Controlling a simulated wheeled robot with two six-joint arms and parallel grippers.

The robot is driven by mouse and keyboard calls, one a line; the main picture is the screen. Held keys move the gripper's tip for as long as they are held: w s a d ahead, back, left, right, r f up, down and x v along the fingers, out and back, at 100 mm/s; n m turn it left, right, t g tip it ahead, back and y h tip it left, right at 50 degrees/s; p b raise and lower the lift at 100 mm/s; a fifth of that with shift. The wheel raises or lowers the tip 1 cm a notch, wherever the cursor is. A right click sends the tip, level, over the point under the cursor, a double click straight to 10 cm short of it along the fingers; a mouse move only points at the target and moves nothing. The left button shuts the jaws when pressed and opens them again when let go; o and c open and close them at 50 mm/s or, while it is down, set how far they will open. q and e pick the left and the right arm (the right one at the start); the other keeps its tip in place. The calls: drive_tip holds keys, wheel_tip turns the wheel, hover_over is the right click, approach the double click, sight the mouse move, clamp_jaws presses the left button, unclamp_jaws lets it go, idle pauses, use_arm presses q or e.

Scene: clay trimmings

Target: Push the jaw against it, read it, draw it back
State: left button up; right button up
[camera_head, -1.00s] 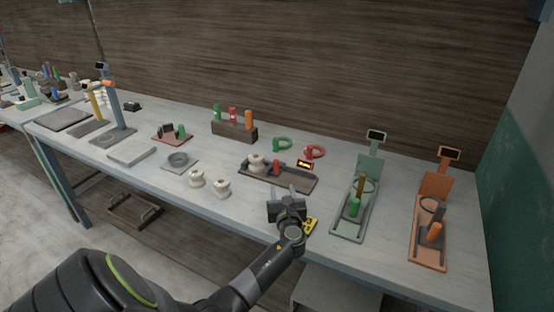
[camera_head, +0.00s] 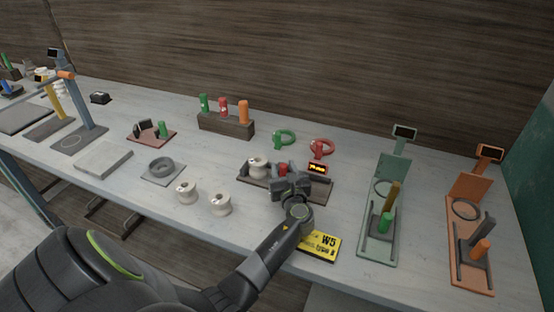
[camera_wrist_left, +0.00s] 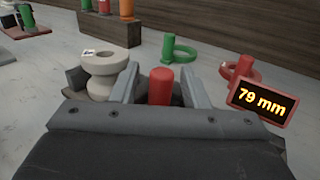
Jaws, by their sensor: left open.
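A dark measuring gauge (camera_head: 316,194) lies on the table. A white spool (camera_head: 257,168) stands in its left part and shows in the wrist view (camera_wrist_left: 103,70). Its red cylindrical handle (camera_wrist_left: 161,86) shows in the head view (camera_head: 283,168), right of the spool. The gauge's display (camera_wrist_left: 264,102) reads 79 mm in the wrist view. My left gripper (camera_head: 285,174) is open, with one finger on each side of the red handle. I cannot tell whether the fingers touch it. The jaw's contact with the spool is hidden. My right gripper is not in view.
Two white spools (camera_head: 187,192) (camera_head: 220,204) stand at the front. A yellow W5 card (camera_head: 318,246) lies near the front edge. A green gauge (camera_head: 376,246) and an orange gauge (camera_head: 466,270) stand on the right. A green ring (camera_head: 286,138) and a red ring (camera_head: 323,147) lie behind.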

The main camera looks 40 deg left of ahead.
use_arm(q)
drive_tip(key=shift+w+a+r, duration=0.1)
drive_tip(key=shift+w+a, duration=0.05)
drive_tip(key=shift+w, duration=0.1)
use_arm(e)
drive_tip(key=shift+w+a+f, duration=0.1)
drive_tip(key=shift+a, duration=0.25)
